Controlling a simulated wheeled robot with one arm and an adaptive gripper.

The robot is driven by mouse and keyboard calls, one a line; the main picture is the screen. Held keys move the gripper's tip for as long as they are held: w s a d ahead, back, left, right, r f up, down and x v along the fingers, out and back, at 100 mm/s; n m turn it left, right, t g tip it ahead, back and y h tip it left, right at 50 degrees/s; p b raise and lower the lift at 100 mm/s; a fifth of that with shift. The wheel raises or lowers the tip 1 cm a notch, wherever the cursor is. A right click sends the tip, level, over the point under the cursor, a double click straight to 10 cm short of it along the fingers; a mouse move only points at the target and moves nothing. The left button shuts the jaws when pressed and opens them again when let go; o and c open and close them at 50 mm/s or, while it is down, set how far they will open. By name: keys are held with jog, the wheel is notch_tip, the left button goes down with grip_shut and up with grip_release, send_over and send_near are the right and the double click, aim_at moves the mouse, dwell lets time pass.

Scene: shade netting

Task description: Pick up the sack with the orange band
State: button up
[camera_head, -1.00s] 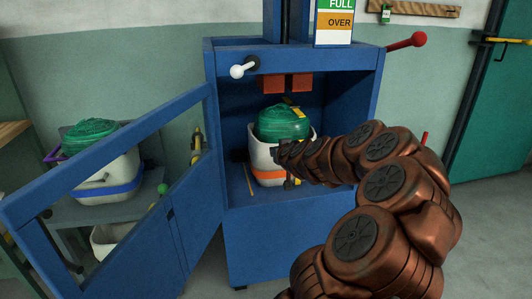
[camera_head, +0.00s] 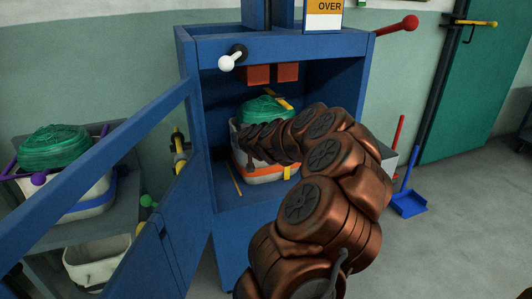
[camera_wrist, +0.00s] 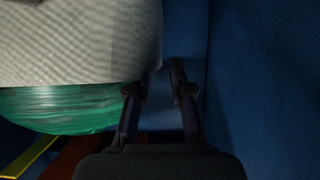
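The sack with the orange band (camera_head: 240,152) stands upright inside the blue press cabinet. It is whitish, with green netting at its top and an orange band low down; my arm covers part of it. In the wrist view the whitish sack (camera_wrist: 75,45) fills the upper left, with its green netting (camera_wrist: 60,108) below. My gripper (camera_wrist: 164,72) has its two fingers apart, with only blue wall showing between them. The fingers are beside the sack's edge; the left finger overlaps that edge, and I cannot tell if it touches.
A blue-banded sack (camera_head: 90,195) stands on a left shelf. A blue dustpan (camera_head: 409,203) lies on the floor right.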

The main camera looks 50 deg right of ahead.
jog(key=shift+x, duration=1.05)
jog(key=shift+w+d+f, duration=0.3)
jog(key=shift+w+d, duration=0.15)
jog(key=shift+d, duration=0.15)
grip_shut()
jog(key=shift+a, duration=0.1)
